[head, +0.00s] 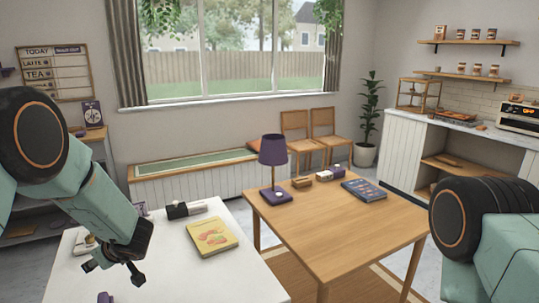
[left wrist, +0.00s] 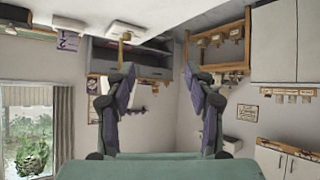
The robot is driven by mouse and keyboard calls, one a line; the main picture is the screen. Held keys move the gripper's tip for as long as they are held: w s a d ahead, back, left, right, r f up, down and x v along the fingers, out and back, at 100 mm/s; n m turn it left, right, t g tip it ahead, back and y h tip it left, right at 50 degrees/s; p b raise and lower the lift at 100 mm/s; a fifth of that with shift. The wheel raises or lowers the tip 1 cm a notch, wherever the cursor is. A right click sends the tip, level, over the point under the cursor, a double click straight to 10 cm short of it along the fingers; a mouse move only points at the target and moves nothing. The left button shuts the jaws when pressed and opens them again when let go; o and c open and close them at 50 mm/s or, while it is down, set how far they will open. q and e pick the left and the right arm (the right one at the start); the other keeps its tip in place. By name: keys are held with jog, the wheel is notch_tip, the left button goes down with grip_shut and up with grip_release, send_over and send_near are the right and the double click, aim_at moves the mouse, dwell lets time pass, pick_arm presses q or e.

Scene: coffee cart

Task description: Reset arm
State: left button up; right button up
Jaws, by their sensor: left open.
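My left arm comes in from the left in the head view, and its gripper (head: 114,269) hangs over the near left part of the white table (head: 255,278). In the left wrist view the two fingers of my left gripper (left wrist: 160,75) stand wide apart, with nothing between them. That view looks upside down, with shelves and walls in the background. Part of my right arm shows at the right edge of the head view. Its gripper is outside the picture.
A yellow book (head: 212,236) and a black-and-white item (head: 187,209) lie on the white table. The wooden table (head: 335,228) holds a purple lamp (head: 273,152), a blue book (head: 364,190) and small items. Chairs (head: 330,134) stand behind. A counter (head: 459,121) stands right.

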pick_arm(q)
jog(key=s+d+f+m+h+b, duration=0.2)
jog(key=s+d+f+m+h, duration=0.15)
jog(key=s+d+f, duration=0.4)
jog(key=s+d+f+m+h+b, duration=0.2)
jog(key=s+d+f+m, duration=0.3)
jog(key=s+f, duration=0.55)
jog(key=s+d+f+m+g+h+b, duration=0.1)
jog(key=s+d+f+b, duration=0.1)
jog(key=s, duration=0.5)
jog(key=s+d+f+m+g+h+b, duration=0.1)
jog(key=s+d+f+m+g, duration=0.1)
jog(key=s+f, duration=0.3)
jog(key=s+d+f+m+g+h+b, duration=0.1)
jog(key=s+d+f+g+h+b, duration=0.1)
jog(key=s, duration=0.9)
jog(key=shift+s+d+f+b, duration=0.15)
jog(key=shift+d+f+b, duration=0.15)
jog(key=shift+d+f, duration=0.6)
jog(key=shift+d+r+m, duration=0.15)
jog(key=shift+r+m, duration=0.05)
jog(key=shift+m, duration=0.05)
jog(key=shift+s, duration=0.1)
